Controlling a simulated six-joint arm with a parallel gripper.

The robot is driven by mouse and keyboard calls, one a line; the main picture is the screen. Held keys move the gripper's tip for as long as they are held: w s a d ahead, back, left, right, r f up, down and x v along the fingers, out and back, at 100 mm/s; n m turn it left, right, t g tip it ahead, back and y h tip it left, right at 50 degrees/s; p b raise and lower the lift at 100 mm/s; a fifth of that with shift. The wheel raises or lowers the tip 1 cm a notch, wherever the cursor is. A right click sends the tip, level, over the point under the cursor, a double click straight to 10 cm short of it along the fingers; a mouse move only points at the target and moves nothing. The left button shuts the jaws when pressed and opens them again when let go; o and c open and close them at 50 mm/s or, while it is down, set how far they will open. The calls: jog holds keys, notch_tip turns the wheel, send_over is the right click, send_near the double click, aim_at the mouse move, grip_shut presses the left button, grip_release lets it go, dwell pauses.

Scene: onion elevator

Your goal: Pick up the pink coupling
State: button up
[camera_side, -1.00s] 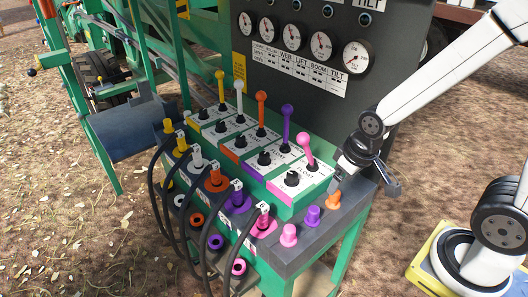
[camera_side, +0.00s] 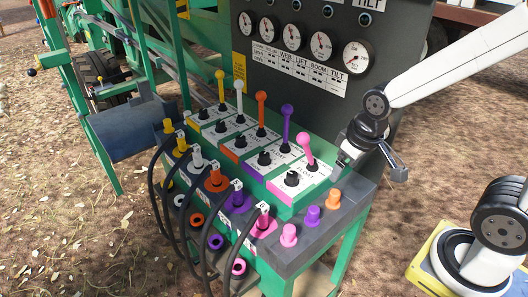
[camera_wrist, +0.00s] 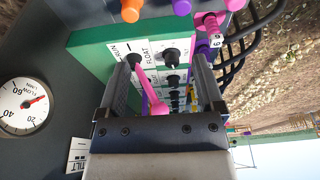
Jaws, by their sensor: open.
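A pink coupling (camera_side: 289,235) stands upright on the dark front ledge of the control stand, beside a purple one (camera_side: 313,215) and an orange one (camera_side: 333,199). In the wrist view it appears to be the pink piece (camera_wrist: 234,4) cut off by the top edge. Another pink fitting with a black hose (camera_side: 263,219) sits on the stand's front; it also shows in the wrist view (camera_wrist: 208,23). My gripper (camera_side: 341,174) is open and empty, above the ledge's back right end near the pink lever. Its fingers (camera_wrist: 161,62) frame the lever panel in the wrist view.
A pink lever (camera_side: 306,147) and several other coloured levers rise from the panel. Gauges (camera_side: 355,56) fill the dark board behind. Black hoses (camera_side: 207,245) loop down the front left. Open space lies above the ledge.

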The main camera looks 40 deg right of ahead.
jog(key=r, duration=0.1)
jog(key=n+g, duration=0.3)
jog(key=n, duration=2.1)
send_over(262, 206)
notch_tip(262, 206, down, 12)
jog(key=shift+r, duration=0.15)
jog(key=shift+f, duration=1.3)
jog(key=shift+d+f, duration=0.1)
jog(key=shift+f, duration=2.5)
